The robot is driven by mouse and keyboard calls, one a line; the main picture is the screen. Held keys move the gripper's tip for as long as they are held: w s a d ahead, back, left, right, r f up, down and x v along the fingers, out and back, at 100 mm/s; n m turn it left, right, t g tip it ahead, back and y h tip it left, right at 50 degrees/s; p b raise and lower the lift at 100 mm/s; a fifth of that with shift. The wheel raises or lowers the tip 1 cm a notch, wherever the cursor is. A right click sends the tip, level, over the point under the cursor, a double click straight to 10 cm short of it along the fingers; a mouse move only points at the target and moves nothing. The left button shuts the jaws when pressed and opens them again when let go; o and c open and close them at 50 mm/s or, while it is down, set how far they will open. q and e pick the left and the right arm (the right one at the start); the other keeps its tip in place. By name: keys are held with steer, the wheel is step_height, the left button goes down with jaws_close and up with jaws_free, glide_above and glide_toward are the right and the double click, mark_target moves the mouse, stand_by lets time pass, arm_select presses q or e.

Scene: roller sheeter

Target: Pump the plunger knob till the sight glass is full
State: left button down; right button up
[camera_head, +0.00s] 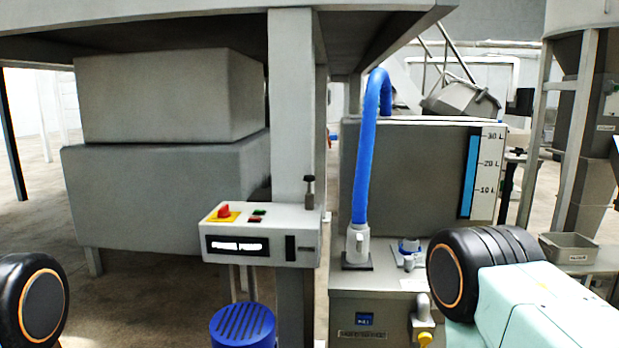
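A small dark plunger knob (309,181) stands upright on a short stem at the right end of a light grey control box (265,222). The knob is raised above the box top, and nothing touches it. A narrow upright dark window (290,248) on the box's front face looks like the sight glass; it looks dark throughout, and I cannot make out a fill level. Neither gripper is in view; only parts of my arms show at the lower left and lower right.
To the right, a blue hose (367,150) runs beside a tank (400,165) with a blue level strip (469,176). A blue ribbed cap (243,325) stands below.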

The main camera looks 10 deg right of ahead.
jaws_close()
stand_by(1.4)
